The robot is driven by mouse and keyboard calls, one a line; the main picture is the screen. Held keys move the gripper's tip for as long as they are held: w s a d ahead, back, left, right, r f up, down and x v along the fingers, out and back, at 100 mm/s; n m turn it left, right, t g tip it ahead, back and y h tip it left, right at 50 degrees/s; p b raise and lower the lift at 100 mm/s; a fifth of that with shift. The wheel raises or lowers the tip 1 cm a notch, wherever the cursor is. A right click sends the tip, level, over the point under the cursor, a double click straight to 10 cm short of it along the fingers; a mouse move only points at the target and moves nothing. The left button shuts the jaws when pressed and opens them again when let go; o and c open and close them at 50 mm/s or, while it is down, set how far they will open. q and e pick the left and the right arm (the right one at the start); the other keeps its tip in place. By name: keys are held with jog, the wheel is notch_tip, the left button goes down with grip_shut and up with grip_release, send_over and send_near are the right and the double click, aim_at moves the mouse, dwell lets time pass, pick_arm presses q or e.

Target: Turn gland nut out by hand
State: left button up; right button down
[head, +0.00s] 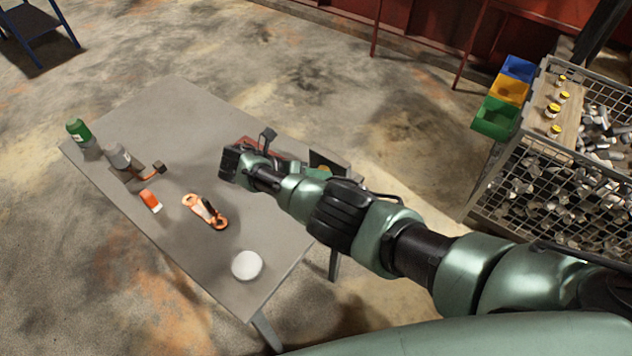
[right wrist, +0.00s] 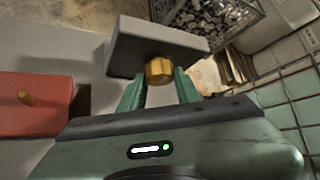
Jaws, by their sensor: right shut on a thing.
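The brass gland nut (right wrist: 159,70) sits at the face of a grey block (right wrist: 150,43) in the right wrist view. My right gripper (right wrist: 158,88) has its two green fingers on either side of the nut and is shut on it. In the head view my right arm reaches over the table from the right, and its wrist and links hide much of the gripper and nut. The grey block (head: 330,160) shows there near the table's right edge. My left gripper is not in view.
A red block (right wrist: 35,105) with a brass pin stands left of the gripper. On the table (head: 170,110) are a green-topped bottle (head: 78,131), a grey bottle (head: 117,156), an orange item (head: 151,201), an orange-and-black tool (head: 205,212) and a white disc (head: 247,265). A scrap crate (head: 480,190) stands right.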

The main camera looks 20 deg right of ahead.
jog(key=shift+w+d+r+h+b, duration=0.15)
jog(key=shift+h+b, duration=0.15)
jog(key=shift+b, duration=0.05)
jog(key=c, duration=1)
grip_release()
jog(key=shift+d, duration=0.15)
